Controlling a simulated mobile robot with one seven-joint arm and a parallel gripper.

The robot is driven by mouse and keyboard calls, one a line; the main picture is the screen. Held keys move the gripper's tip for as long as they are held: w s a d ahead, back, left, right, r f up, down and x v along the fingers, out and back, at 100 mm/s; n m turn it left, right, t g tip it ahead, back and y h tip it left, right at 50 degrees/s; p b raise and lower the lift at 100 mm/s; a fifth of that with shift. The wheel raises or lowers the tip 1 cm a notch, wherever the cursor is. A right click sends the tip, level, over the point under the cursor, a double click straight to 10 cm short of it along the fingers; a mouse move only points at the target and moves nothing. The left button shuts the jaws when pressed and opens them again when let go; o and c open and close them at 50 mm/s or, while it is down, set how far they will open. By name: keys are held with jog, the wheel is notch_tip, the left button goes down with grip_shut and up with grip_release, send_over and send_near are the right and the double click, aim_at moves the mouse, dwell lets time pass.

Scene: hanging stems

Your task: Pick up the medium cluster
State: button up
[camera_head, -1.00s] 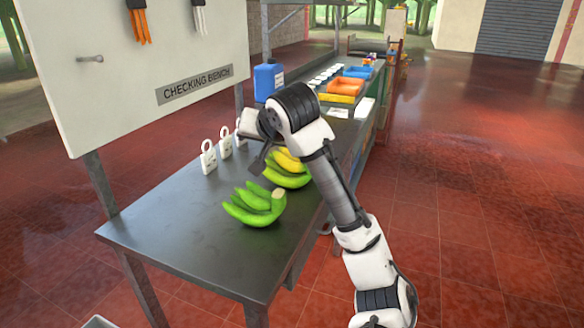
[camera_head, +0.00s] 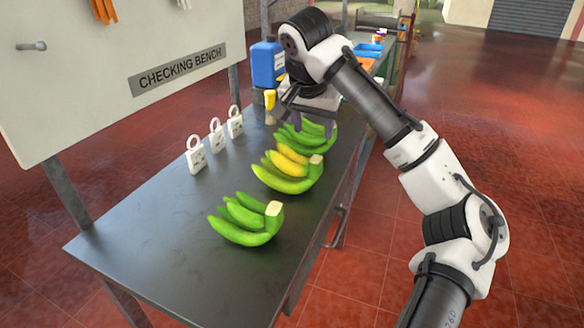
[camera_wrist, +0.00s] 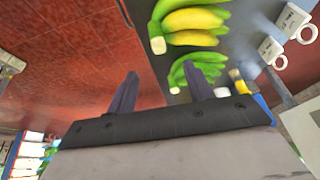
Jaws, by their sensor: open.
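Three banana clusters lie in a row on the dark bench top. The near one (camera_head: 243,220) is green. The middle one (camera_head: 287,168) is green with yellow fingers. The far one (camera_head: 308,135) is green and partly hidden by my gripper. I cannot tell for sure which is the medium cluster. My gripper (camera_head: 313,124) is over the far cluster, fingers pointing down, open and holding nothing. In the wrist view my open fingers (camera_wrist: 161,76) show, with the far cluster (camera_wrist: 198,72) partly behind one finger and the green-yellow cluster (camera_wrist: 188,25) beyond.
Several white tagged weights (camera_head: 196,155) stand along the bench's back edge. A blue jug (camera_head: 267,63) and a small yellow item (camera_head: 270,99) stand farther along. The checking board (camera_head: 120,60) rises behind the bench (camera_head: 150,235). The near-left bench top is clear.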

send_near(316, 159)
jog(key=x, duration=0.3)
jog(key=shift+p+x, duration=0.7)
jog(key=shift+x, duration=1.95)
jog(key=shift+s, duration=0.15)
jog(key=shift+c, duration=0.4)
jog(key=c, duration=0.9)
grip_shut()
jog(key=shift+r, duration=0.2)
